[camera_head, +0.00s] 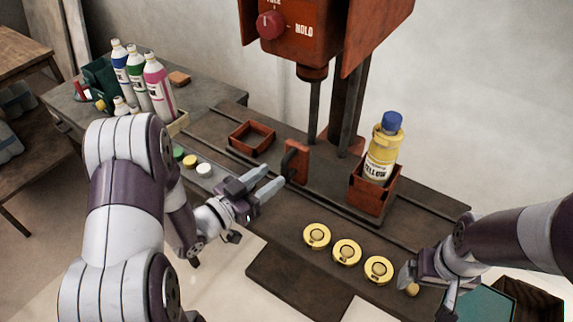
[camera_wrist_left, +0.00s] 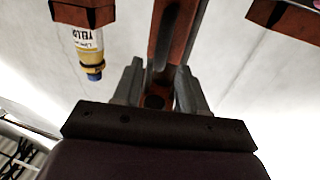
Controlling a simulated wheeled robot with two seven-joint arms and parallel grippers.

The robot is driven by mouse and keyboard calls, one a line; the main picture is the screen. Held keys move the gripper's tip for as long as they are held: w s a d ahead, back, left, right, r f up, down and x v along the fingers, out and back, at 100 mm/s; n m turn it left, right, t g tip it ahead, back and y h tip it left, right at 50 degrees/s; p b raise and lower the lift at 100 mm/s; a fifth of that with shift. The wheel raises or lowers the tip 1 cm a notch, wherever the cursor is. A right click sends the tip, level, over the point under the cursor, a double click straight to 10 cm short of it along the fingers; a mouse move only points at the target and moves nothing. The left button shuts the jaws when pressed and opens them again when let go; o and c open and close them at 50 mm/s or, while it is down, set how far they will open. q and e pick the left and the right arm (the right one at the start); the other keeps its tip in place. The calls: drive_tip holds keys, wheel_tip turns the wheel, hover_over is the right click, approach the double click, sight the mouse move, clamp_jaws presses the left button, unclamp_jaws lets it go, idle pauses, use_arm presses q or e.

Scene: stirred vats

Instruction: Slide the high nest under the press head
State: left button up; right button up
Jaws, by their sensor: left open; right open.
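The taller orange box nest (camera_head: 368,196) stands right of the press on the dark bench and holds a yellow bottle (camera_head: 382,152) with a blue cap. A shallow square orange nest (camera_head: 250,139) sits empty to the left. The press head (camera_head: 312,71) hangs above the bench between them. My left gripper (camera_head: 268,181) is open and empty, its fingers pointing toward an orange upright handle (camera_head: 296,163). In the left wrist view, an orange bar (camera_wrist_left: 172,45) lies between the open fingers; the bottle (camera_wrist_left: 88,45) appears inverted at upper left. My right gripper (camera_head: 428,286) is open at the bench's front right.
Three yellow discs (camera_head: 347,252) lie along the bench front, near my right gripper. Coloured bottles (camera_head: 139,80) stand on the left side table. Small coloured caps (camera_head: 190,161) sit near my left arm. A dark open box (camera_head: 528,300) is at the lower right.

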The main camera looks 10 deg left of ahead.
sight(282, 169)
use_arm(q)
drive_tip(key=x, duration=0.6)
use_arm(e)
drive_tip(key=shift+r, duration=0.1)
use_arm(q)
drive_tip(key=shift+s, duration=0.1)
clamp_jaws()
drive_tip(key=shift+a, duration=0.15)
use_arm(e)
drive_tip(key=shift+f+b, duration=0.75)
drive_tip(key=shift+f, duration=0.05)
use_arm(q)
drive_tip(key=w+a, duration=0.3)
drive_tip(key=a, duration=0.5)
drive_tip(key=w+a, duration=0.3)
drive_tip(key=a, duration=0.6)
drive_tip(key=shift+w, duration=0.15)
drive_tip(key=shift+r, duration=0.1)
